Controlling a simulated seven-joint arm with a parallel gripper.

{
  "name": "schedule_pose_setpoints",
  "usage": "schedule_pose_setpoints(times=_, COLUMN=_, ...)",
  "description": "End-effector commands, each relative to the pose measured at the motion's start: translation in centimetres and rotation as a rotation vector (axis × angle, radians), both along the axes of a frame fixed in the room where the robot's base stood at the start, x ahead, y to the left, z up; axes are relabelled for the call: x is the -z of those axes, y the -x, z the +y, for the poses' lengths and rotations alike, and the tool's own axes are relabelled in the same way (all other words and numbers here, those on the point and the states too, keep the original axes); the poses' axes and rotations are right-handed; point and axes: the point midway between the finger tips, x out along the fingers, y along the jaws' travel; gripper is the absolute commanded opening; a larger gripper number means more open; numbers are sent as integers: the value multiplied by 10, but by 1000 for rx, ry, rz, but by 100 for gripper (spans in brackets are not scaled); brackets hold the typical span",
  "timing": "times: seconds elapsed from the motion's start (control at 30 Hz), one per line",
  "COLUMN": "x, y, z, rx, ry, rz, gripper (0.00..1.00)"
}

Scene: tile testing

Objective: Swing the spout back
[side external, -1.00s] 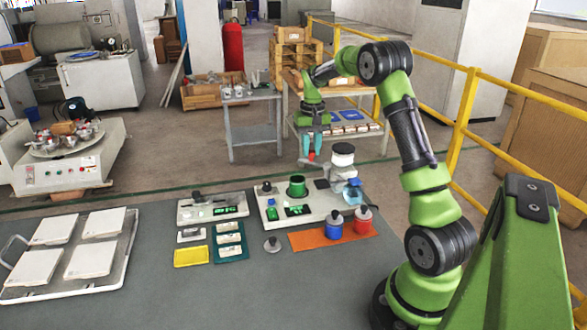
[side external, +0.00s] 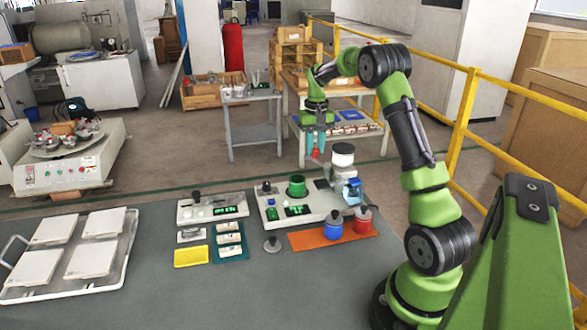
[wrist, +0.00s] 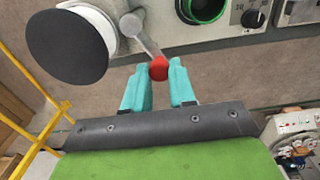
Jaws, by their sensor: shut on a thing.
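The spout (wrist: 145,38) is a grey metal arm that runs from beside a white cylinder with a black top (wrist: 70,45) to a red knob (wrist: 158,68) in the wrist view. My gripper (wrist: 163,82) has teal fingers, one on each side of the red knob, and is shut on it. In the side view, my gripper (side external: 316,147) is behind the white base unit (side external: 300,208), left of the black-topped white cylinder (side external: 343,156). The knob shows there as a small red spot between the fingertips. The cylinder hides much of the spout there.
A green cup (side external: 297,186) and a display sit on the base unit. A tray with white tiles (side external: 70,288) lies at the left. A yellow railing (side external: 465,110) runs at the right.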

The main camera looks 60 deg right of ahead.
Motion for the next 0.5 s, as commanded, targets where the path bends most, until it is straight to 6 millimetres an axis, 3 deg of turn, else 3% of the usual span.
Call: schedule_pose_setpoints(times=0.5, x=2, y=4, z=-9, rx=-2, ry=-1, rz=3, gripper=3)
